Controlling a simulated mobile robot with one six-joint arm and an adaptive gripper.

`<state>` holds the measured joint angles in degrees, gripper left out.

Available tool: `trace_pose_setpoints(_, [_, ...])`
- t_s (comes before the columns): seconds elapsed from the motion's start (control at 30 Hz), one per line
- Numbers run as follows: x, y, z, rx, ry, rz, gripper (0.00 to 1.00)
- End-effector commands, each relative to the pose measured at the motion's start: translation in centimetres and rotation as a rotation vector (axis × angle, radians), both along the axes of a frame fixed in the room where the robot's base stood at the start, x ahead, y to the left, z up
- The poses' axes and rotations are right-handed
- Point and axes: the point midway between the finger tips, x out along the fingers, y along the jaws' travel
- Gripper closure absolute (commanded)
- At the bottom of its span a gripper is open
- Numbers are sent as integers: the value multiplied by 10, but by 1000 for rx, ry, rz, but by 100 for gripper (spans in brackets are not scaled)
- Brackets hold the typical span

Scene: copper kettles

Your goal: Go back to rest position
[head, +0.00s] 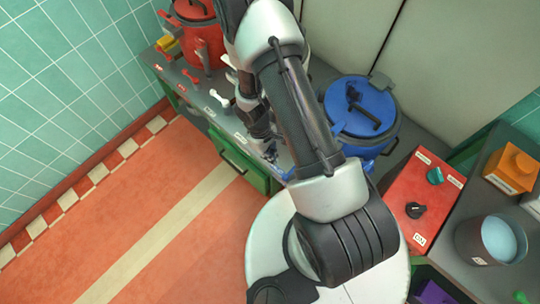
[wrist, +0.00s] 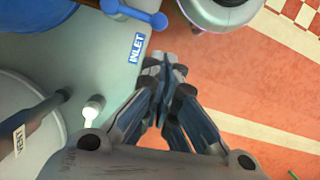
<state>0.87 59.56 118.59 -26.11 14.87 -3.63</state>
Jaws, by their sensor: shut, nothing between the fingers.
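My gripper (wrist: 165,68) shows in the wrist view with its dark fingers together and nothing between them. Its fingertips are beside the blue "INLET" label (wrist: 136,48), over the edge of the grey counter (wrist: 105,75), with the orange floor to the right. A blue lever handle (wrist: 140,14) lies just beyond the fingertips, apart from them in the picture. In the head view my arm crosses the middle of the picture and hides much of the counter; the fingertips cannot be made out clearly there.
A red control box (head: 420,200), a grey pot (head: 480,240) and an orange box (head: 511,168) are at right. The orange floor (head: 140,200) at left is clear.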

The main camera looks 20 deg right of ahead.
Motion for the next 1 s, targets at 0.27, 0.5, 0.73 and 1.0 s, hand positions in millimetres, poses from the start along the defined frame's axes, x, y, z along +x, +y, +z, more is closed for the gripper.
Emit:
trace_pose_setpoints(0.27, [0, 0, 0, 0, 0, 0, 100])
trace_pose_setpoints(0.5, [12, -1, 19, -8, -28, -14, 100])
trace_pose_setpoints(0.73, [44, -6, 120, -41, -147, -101, 100])
trace_pose_setpoints(1.0, [40, -4, 247, -43, -295, -231, 100])
